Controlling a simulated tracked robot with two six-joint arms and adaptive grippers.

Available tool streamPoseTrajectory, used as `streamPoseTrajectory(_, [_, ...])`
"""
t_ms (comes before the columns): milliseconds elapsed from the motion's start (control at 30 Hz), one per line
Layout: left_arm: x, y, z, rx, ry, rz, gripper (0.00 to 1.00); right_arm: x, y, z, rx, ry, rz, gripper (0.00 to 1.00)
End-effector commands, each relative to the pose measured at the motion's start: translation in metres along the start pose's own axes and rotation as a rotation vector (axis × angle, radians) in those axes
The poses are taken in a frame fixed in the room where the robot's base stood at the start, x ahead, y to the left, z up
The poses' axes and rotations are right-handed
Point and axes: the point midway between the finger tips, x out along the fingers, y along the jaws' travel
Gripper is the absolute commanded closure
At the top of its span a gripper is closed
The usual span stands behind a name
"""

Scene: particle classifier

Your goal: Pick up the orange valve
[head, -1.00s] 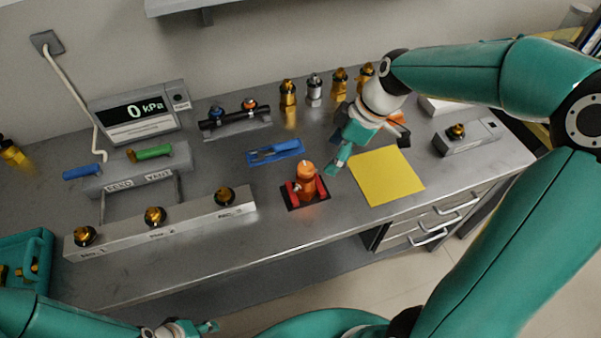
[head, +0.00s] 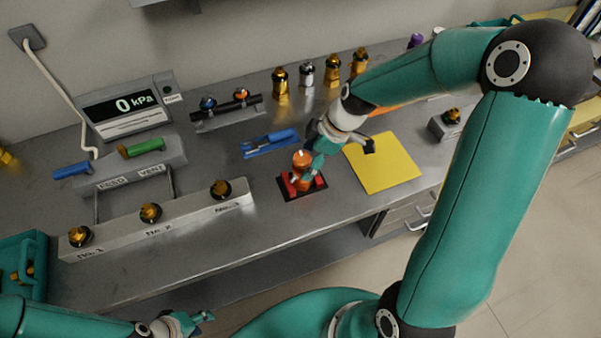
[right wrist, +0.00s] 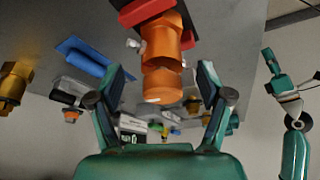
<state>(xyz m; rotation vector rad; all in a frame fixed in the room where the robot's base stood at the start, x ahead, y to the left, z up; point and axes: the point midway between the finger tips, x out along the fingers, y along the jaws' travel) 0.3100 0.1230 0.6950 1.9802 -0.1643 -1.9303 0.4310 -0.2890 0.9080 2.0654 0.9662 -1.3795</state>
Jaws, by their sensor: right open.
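The orange valve (head: 301,158) stands upright on a small black base with red blocks (head: 287,184) near the front of the bench. It also shows in the right wrist view (right wrist: 162,55), large and between the two fingers. My right gripper (head: 314,162) is open beside the valve, with its fingers on either side of it. I cannot tell whether a finger touches it. The near finger hides part of the valve in the head view. My left gripper (head: 205,317) is low at the bottom left, away from the valve; its opening is too small to judge.
A yellow sheet (head: 385,170) lies right of the valve, and a blue tool tray (head: 270,143) lies behind it. A grey block with several fittings (head: 180,219) lies to the left. Brass fittings (head: 280,83) stand at the back.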

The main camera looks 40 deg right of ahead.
Motion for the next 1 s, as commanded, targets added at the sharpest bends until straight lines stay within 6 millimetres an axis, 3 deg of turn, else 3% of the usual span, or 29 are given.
streamPoseTrajectory(333, [-0.013, 0.005, 0.0, 0.0, 0.0, 0.0, 0.6, 0.043, -0.002, 0.002, 0.002, -0.001, -0.006, 0.22])
streamPoseTrajectory(667, [-0.013, 0.005, 0.0, 0.0, 0.0, 0.0, 0.6, 0.05, -0.001, 0.003, 0.001, -0.001, -0.001, 0.24])
streamPoseTrajectory(1000, [-0.013, 0.005, 0.0, 0.0, 0.0, 0.0, 0.6, 0.049, -0.001, 0.003, 0.001, -0.001, -0.002, 0.8])
